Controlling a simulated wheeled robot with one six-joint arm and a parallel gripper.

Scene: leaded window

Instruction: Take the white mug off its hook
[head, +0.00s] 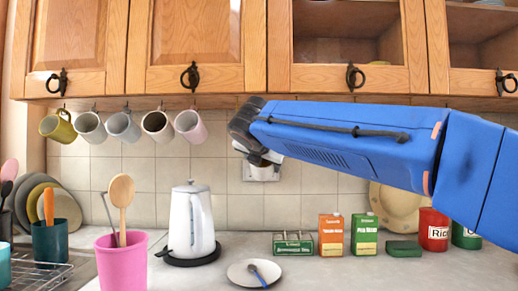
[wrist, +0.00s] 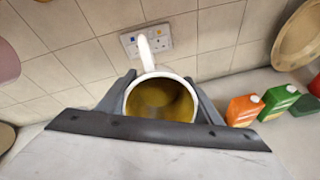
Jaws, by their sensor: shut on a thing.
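The white mug (wrist: 160,100), mustard yellow inside, sits between my gripper's (wrist: 163,84) two dark fingers in the wrist view. Its open mouth faces the camera and its handle points up in the picture. My gripper (head: 248,128) is shut on the mug's sides. In the head view the mug is mostly hidden behind my gripper, with only small pale parts showing below it. No hook shows at the mug in either view. In the head view my gripper is below the cupboards, right of the hanging mugs.
Several other mugs hang in a row left of my gripper; the pink mug (head: 190,126) is nearest. Wooden cupboards (head: 196,50) are above. Below stand a white kettle (head: 190,222), a small plate (head: 240,272), an orange carton (head: 330,235) and a green carton (head: 364,234). A wall socket (wrist: 157,38) is behind.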

